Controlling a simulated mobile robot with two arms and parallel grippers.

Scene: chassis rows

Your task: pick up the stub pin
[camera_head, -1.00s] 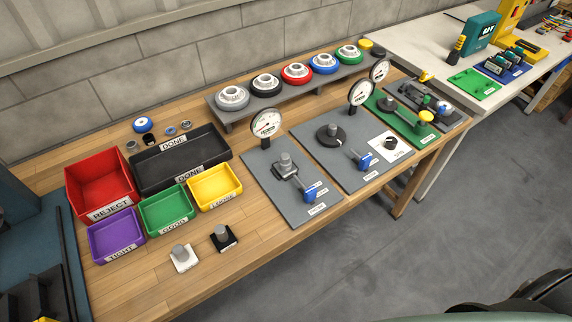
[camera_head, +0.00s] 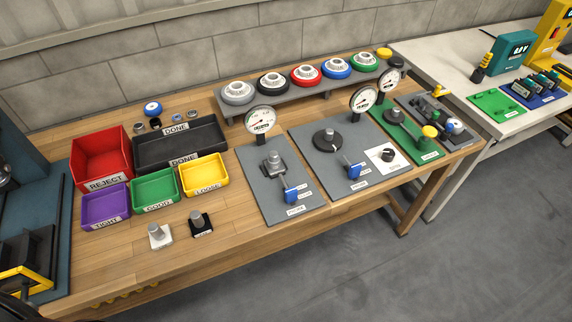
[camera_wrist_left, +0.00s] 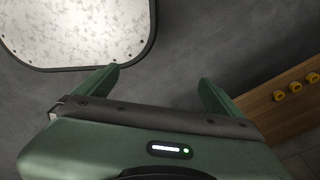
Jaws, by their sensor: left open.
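No part is labelled as the stub pin, and I cannot tell for sure which one it is. Two short grey pins stand upright near the bench's front edge: one on a white base (camera_head: 159,236) and one on a black base (camera_head: 201,223). Another grey stepped part (camera_head: 273,164) sits on the left gauge plate (camera_head: 256,202). My left gripper (camera_wrist_left: 156,86) is open and empty in the left wrist view, over grey floor beside the wooden bench (camera_wrist_left: 262,110). My right gripper is in neither view.
Red (camera_head: 98,160), purple, green and yellow bins and a black DONE tray (camera_head: 180,143) stand behind the pins. Gauge plates fill the bench's right half. Yellow knobs (camera_wrist_left: 296,86) line the bench side. Bare wood lies around the pins.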

